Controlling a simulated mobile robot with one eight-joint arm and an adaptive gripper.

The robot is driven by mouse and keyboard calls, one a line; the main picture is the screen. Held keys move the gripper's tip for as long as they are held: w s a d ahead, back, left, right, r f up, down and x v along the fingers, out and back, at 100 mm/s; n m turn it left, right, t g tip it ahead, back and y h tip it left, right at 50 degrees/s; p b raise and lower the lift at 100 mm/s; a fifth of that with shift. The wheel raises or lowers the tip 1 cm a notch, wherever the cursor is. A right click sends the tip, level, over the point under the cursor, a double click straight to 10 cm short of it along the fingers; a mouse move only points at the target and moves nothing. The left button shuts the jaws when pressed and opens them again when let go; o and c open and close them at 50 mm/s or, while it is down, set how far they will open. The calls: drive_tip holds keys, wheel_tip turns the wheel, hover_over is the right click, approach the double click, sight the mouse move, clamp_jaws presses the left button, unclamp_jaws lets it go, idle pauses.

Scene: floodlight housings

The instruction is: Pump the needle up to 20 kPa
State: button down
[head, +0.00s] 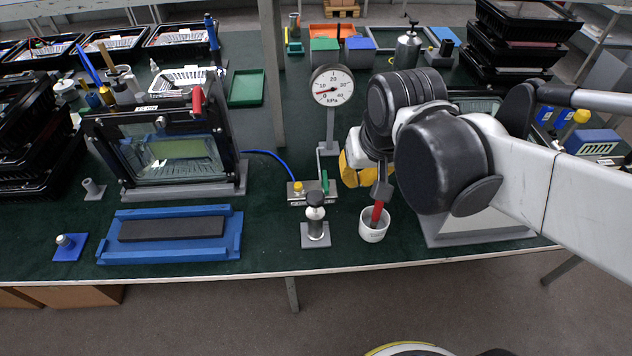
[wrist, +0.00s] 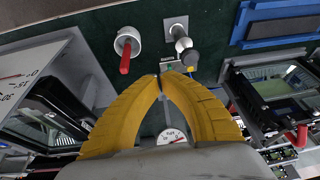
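The round white kPa gauge (head: 332,86) stands on a grey post; its red needle points left, at the low end of the scale. The gauge also shows between my fingers in the wrist view (wrist: 171,136). A hand pump (head: 316,214) with a black knob stands upright on a light base plate; it is also in the wrist view (wrist: 181,38). A valve block (head: 312,193) with a yellow knob and green lever sits behind the pump. My gripper (wrist: 162,77) has its yellow fingertips together, nothing visible between them, above the bench, right of the gauge post in the head view.
A white cup (head: 373,229) holding a red-handled item stands right of the pump. A blue hose (head: 270,158) runs from the valve block to the floodlight housing (head: 170,150) at left. A blue fixture (head: 170,249) lies along the front edge. Green bench between them is clear.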

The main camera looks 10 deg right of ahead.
sight(316, 197)
drive_tip(key=w+a+g+p, duration=0.1)
drive_tip(key=a, duration=0.1)
drive_tip(key=w+a+f+g+p, duration=0.1)
drive_tip(key=w+a, duration=0.1)
drive_tip(key=w+a+f, duration=0.1)
drive_tip(key=a, duration=0.2)
drive_tip(key=shift+w+f+g+p, duration=0.25)
drive_tip(key=shift+g+p, duration=0.15)
drive_tip(key=shift+w+a+f+h, duration=0.1)
drive_tip(key=shift+a+f+h, duration=0.2)
drive_tip(key=shift+a+f, duration=0.05)
drive_tip(key=shift+f, duration=0.1)
drive_tip(key=f+b, duration=0.1)
drive_tip(key=f, duration=0.1)
drive_tip(key=f+b, duration=0.4)
drive_tip(key=f, duration=0.1)
drive_tip(key=shift+w, duration=0.35)
drive_tip(key=shift+r, duration=0.1)
